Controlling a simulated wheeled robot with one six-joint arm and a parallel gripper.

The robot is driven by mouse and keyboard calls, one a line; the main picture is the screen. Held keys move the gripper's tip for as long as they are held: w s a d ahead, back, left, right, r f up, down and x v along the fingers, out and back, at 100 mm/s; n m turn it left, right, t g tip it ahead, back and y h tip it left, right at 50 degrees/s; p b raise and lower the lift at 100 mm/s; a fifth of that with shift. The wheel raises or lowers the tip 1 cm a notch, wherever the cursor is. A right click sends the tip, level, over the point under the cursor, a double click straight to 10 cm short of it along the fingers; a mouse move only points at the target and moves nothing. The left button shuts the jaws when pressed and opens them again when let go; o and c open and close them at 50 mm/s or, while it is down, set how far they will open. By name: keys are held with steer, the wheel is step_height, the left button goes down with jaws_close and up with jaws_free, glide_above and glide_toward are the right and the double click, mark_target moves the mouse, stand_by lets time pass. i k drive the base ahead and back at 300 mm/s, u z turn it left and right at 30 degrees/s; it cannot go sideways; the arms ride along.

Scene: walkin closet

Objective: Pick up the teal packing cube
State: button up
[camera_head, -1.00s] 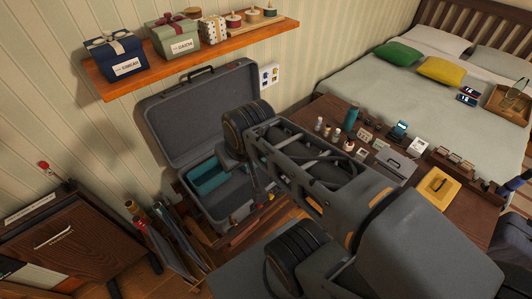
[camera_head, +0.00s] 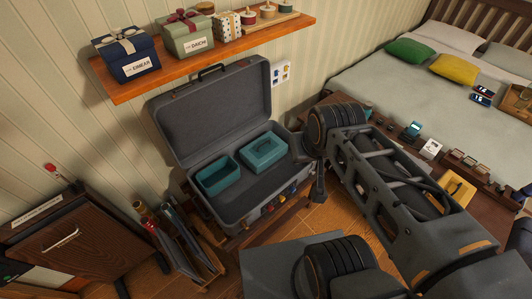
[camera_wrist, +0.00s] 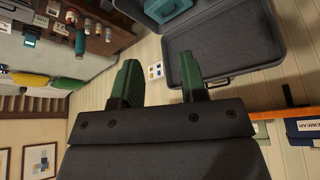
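Two teal things lie in the open grey suitcase (camera_head: 262,203) in the head view. The right one, a closed box-like teal packing cube with a handle-like strip on top (camera_head: 263,151), sits near the hinge side. The left one is a hollow teal bin (camera_head: 217,177), open at the top. A teal piece (camera_wrist: 170,10) also shows at the top edge of the wrist view; I cannot tell which it is. My gripper (camera_wrist: 160,82) has its two green fingers apart with nothing between them. In the head view it hangs to the right of the suitcase, apart from the cube.
The suitcase lid (camera_head: 212,112) stands up against the wall. A wooden shelf (camera_head: 220,55) with gift boxes juts out above it. A dark table (camera_head: 475,215) with small items and the bed (camera_head: 385,85) are to the right.

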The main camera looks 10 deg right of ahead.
mark_target(259, 155)
steer(key=k, duration=0.45)
steer(key=z, duration=1.05)
steer(key=i, duration=0.9)
steer(key=u, duration=2.8)
